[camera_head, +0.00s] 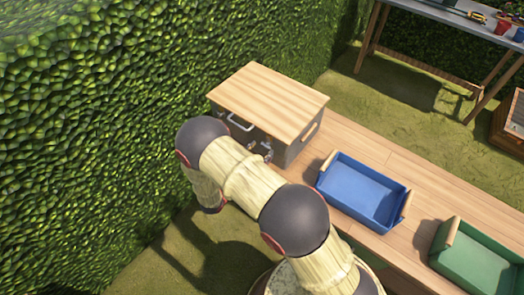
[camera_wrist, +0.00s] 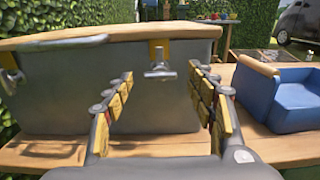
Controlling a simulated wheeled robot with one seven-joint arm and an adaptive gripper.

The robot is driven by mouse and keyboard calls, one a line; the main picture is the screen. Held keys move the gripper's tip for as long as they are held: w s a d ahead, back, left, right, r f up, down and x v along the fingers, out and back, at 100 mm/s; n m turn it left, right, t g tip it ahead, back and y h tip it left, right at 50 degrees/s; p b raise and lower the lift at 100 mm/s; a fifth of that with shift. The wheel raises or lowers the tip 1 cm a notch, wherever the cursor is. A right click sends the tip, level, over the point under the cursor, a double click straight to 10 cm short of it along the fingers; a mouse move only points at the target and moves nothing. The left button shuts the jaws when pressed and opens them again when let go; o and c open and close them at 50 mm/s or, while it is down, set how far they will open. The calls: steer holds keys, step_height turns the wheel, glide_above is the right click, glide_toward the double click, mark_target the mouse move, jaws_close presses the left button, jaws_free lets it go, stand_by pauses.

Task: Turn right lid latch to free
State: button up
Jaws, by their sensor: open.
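A grey box with a wooden lid (camera_head: 268,95) stands on the plank bench. In the wrist view its grey front wall (camera_wrist: 75,85) fills the left and middle, under the lid's edge. The right lid latch (camera_wrist: 160,70) is a metal piece hanging below a yellow mount on that front, with its crossbar roughly level. Part of another latch (camera_wrist: 10,62) shows at the left edge. My gripper (camera_wrist: 161,76) is open and empty, its yellow-padded fingers on either side of the right latch, apart from it. In the head view my arm hides most of the gripper.
A blue tray (camera_head: 362,188) with wooden handles stands right of the box, and it shows close to my right finger in the wrist view (camera_wrist: 285,98). A green tray (camera_head: 472,260) stands farther right. A hedge (camera_head: 100,110) rises on the left.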

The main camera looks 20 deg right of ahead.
steer(key=shift+x, duration=0.8)
steer(key=c, duration=0.3)
steer(key=c, duration=0.8)
steer(key=shift+c, duration=0.3)
